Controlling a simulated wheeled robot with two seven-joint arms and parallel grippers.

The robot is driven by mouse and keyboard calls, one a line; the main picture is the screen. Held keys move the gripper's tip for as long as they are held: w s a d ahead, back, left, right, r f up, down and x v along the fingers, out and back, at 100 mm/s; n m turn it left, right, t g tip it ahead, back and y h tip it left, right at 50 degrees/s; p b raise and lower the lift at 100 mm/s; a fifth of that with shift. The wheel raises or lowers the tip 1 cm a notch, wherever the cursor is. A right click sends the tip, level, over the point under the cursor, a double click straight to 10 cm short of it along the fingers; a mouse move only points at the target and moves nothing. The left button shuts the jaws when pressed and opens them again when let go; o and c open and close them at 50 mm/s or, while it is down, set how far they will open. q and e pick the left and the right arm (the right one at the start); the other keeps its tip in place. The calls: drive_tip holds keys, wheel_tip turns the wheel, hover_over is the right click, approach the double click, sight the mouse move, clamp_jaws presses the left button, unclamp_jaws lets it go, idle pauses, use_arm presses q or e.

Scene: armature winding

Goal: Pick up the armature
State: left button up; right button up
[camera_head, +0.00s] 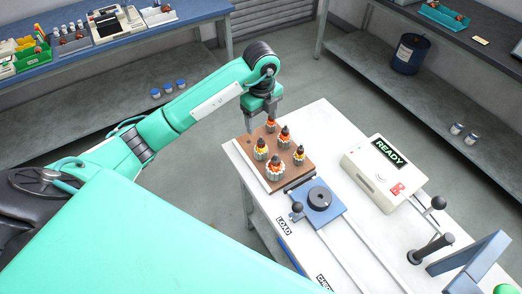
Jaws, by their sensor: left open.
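Several armatures stand upright on a brown board at the left end of the white table, with orange and yellow windings and dark tips. The nearest armature (274,168) is at the board's front; others are at the left (261,149), the back (284,135) and the right (299,154). One more armature (270,124) stands at the back edge, close to my left gripper. My left gripper (262,126) points down over the back left of the board and is open. It partly hides the board there; I cannot tell if it touches an armature. My right gripper is not in view.
The brown board (256,177) lies on the white table (331,128). Beside it is a blue fixture (333,209) with a dark round disc. Blue benches line the back.

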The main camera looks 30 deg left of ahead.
sight(261, 137)
use_arm(q)
drive_tip(key=shift+a+f, duration=0.2)
drive_tip(key=shift+f, duration=0.2)
wheel_tip(261, 137, down, 8)
drive_tip(key=shift+r+p, duration=0.25)
drive_tip(key=shift+p, duration=0.8)
wheel_tip(261, 137, down, 5)
drive_tip(key=shift+s+r+p, duration=0.1)
drive_tip(key=shift+r+p, duration=0.05)
drive_tip(key=shift+p, duration=1.1)
drive_tip(key=shift+f, duration=0.3)
drive_tip(key=c, duration=1.2)
drive_tip(key=shift+c, duration=0.6)
drive_tip(key=shift+r, duration=0.15)
